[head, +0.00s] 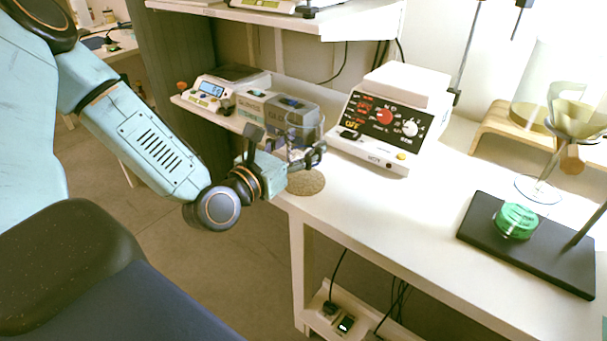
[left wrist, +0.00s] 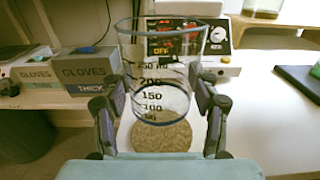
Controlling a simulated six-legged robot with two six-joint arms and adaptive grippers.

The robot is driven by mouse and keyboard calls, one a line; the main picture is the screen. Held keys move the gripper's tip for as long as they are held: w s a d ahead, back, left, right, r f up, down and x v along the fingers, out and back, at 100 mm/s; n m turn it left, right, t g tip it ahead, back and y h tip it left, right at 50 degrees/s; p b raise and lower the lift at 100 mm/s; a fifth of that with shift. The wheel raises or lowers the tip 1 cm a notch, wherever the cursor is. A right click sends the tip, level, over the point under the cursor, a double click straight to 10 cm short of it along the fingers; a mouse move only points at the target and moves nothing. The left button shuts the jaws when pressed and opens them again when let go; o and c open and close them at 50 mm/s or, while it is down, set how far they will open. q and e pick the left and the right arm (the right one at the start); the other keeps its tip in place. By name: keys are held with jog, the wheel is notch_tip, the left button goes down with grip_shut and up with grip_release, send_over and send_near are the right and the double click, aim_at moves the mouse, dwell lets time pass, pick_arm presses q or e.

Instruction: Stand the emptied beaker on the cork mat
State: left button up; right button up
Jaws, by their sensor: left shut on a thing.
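The clear glass beaker (left wrist: 160,75), with dark volume marks, stands upright between the fingers of my left gripper (left wrist: 160,105). It looks empty. In the head view the left gripper (head: 300,157) is shut on the beaker at the table's near left corner, and its fingers partly hide the glass. The round cork mat (head: 306,183) lies on the white table just below; it also shows in the left wrist view (left wrist: 162,137), under and nearer than the beaker's base. I cannot tell whether the base touches the mat. My right gripper is not in view.
Glove boxes (head: 285,110) and a scale (head: 210,92) stand left of and behind the gripper. A white hotplate device (head: 385,120) stands behind the mat. A black stand base (head: 560,255) with a green-filled vessel (head: 517,220) is at right. The table between is clear.

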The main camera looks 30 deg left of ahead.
pick_arm(q)
jog(key=shift+f, duration=0.7)
jog(key=shift+s+f+b, duration=0.15)
jog(key=shift+s+b, duration=0.1)
jog(key=shift+b, duration=0.05)
jog(key=shift+f, duration=0.35)
jog(key=f+b, duration=0.2)
jog(key=f, duration=0.1)
jog(key=shift+w, duration=0.2)
jog(key=shift+s+r, duration=0.15)
jog(key=shift+r, duration=0.1)
jog(key=shift+f, duration=0.15)
jog(key=o, duration=1.3)
